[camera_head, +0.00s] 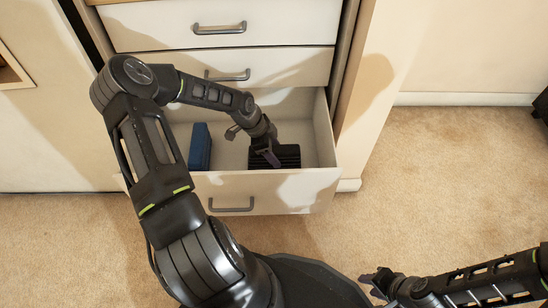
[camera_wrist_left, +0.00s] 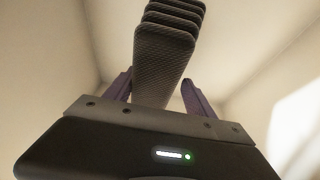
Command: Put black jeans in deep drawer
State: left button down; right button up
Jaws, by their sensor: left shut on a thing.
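The black jeans (camera_head: 287,157) are a dark folded bundle inside the open bottom drawer (camera_head: 265,196), toward its right side. My left gripper (camera_head: 267,150) reaches down into the drawer and is shut on the jeans. In the left wrist view the folded layers of the jeans (camera_wrist_left: 165,55) stand between the two fingers of my left gripper (camera_wrist_left: 158,90). I cannot tell whether the jeans touch the drawer floor. My right gripper (camera_head: 372,282) is low at the right, away from the drawer; its jaw opening is unclear.
A blue folded item (camera_head: 200,147) stands in the drawer, left of the jeans. Two shut drawers with handles, an upper one (camera_head: 165,30) and a middle one (camera_head: 185,63), are above. Carpet (camera_head: 430,190) is clear to the right of the drawer.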

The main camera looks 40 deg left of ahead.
pick_arm(q)
jog(key=shift+f+b, duration=0.65)
jog(key=shift+f, duration=1.15)
jog(key=shift+f, duration=0.15)
jog(key=shift+c, duration=1.6)
grip_release()
jog(key=p+v, duration=0.5)
jog(key=v, duration=0.6)
jog(key=shift+s+a+r, duration=0.15)
jog(key=shift+s+r, duration=0.1)
jog(key=shift+r, duration=0.35)
